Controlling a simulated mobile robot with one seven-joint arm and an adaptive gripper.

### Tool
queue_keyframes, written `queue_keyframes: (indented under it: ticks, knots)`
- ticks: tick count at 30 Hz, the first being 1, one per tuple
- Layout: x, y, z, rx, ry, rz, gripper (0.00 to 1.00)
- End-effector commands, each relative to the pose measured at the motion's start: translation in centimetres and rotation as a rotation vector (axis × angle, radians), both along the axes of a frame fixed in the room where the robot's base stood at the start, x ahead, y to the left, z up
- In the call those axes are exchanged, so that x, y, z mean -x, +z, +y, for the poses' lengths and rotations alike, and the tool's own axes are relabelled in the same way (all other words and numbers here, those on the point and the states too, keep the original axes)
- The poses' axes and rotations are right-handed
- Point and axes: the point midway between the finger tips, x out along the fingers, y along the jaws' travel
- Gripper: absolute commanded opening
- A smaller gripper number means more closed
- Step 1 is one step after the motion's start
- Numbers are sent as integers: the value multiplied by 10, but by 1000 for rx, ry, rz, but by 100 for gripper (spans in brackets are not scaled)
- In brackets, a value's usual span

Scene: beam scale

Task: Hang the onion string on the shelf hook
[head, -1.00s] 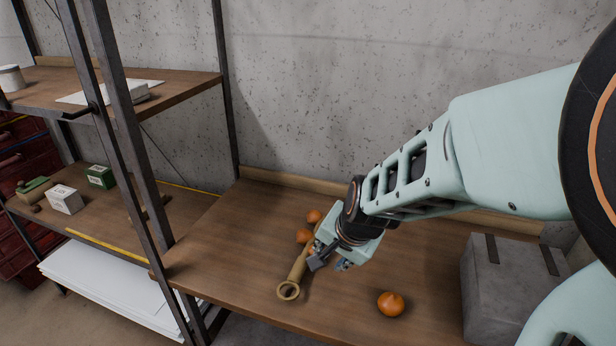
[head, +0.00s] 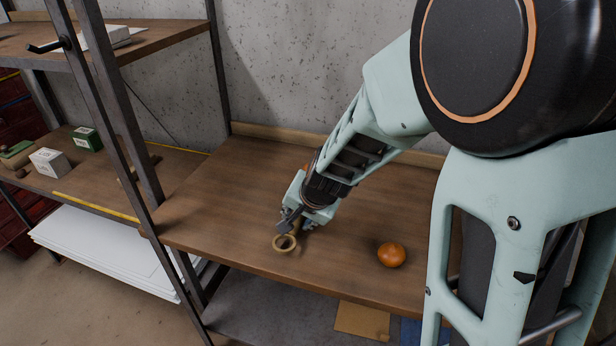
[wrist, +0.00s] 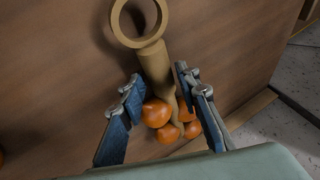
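The onion string is a tan stem with a ring (head: 286,243) at its near end, lying on the wooden workbench (head: 225,190). In the wrist view the stem (wrist: 155,68) runs between the fingers, with several orange onions (wrist: 157,112) clustered at its far end. My gripper (wrist: 159,76) is open, with a blue-grey finger on each side of the stem and visible gaps. In the head view my gripper (head: 292,220) is low over the string and hides most of it. A dark hook (head: 45,47) juts from the shelf post at the upper left.
A loose orange onion (head: 391,255) sits on the workbench to the right. The shelf rack (head: 100,110) stands at the left, with a white box (head: 48,162) and a green box (head: 88,139) on its lower board. The bench's left part is clear.

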Motion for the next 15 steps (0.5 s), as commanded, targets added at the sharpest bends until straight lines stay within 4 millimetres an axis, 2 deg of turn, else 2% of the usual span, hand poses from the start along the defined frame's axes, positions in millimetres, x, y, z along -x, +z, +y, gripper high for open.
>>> queue_keyframes:
  ticks: [3,10,15]
  knots:
    - [-4,-8,2,0,0,1,30]
    - [-4,-7,2,0,0,1,30]
    - [-4,-7,2,0,0,1,11]
